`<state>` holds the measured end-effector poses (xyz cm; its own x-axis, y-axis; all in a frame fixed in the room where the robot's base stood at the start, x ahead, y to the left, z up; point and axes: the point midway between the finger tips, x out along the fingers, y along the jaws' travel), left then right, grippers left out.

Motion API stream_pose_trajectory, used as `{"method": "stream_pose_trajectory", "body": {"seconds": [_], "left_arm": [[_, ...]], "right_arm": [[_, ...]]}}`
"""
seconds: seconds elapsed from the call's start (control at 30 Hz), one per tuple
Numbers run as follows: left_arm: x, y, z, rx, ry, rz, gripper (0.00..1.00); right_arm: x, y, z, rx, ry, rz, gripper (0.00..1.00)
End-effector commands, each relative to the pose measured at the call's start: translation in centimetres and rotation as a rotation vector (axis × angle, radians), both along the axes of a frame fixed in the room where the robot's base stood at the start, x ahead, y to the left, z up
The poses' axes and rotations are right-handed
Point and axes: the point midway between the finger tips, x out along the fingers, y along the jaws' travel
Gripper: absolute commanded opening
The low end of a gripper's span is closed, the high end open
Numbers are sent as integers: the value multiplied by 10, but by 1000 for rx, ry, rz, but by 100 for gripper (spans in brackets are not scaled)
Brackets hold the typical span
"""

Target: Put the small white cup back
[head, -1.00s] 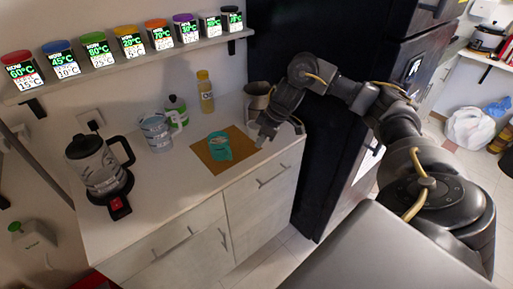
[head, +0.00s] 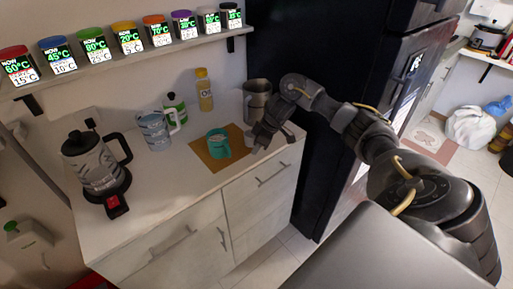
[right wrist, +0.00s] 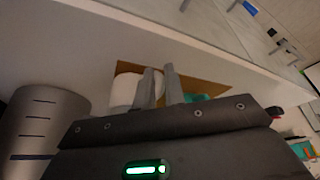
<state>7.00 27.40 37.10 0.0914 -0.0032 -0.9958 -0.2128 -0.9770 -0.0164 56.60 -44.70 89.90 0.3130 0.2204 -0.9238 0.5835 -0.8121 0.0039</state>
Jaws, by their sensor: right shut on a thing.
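The small white cup (head: 249,139) is at the right edge of a brown mat on the counter, partly hidden by my right gripper (head: 262,145). In the right wrist view, the cup (right wrist: 125,90) is beside the two fingers (right wrist: 161,88), which are close together. My right gripper is shut on the cup; which part it grips is hard to see. I cannot tell whether the cup touches the surface. My left gripper is not in view.
A teal mug (head: 217,144) stands on the brown mat (head: 207,164) close left of the cup. A grey pitcher (head: 257,97) stands behind the gripper. A pale blue mug (head: 154,132), bottles and a kettle (head: 94,163) are farther left. The front counter is clear.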

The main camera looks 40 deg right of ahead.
Motion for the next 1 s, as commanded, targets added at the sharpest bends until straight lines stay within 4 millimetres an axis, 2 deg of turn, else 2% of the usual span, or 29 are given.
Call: {"method": "stream_pose_trajectory", "body": {"seconds": [0.23, 0.27, 0.4, 0.73, 0.87, 1.0], "left_arm": [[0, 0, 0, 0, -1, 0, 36], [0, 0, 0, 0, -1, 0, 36], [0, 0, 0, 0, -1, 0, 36], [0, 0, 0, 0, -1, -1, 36], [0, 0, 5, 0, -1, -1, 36], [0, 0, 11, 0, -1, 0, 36]], "right_arm": [[0, 0, -4, 1, 1, 0, 0], [0, 0, -3, 0, 0, 1, 15], [0, 0, -3, 0, 0, 0, 33], [0, 0, 1, 0, -2, 0, 33], [-4, -5, 18, -3, -4, 1, 33], [-14, -11, 46, -4, -4, 1, 33]]}}
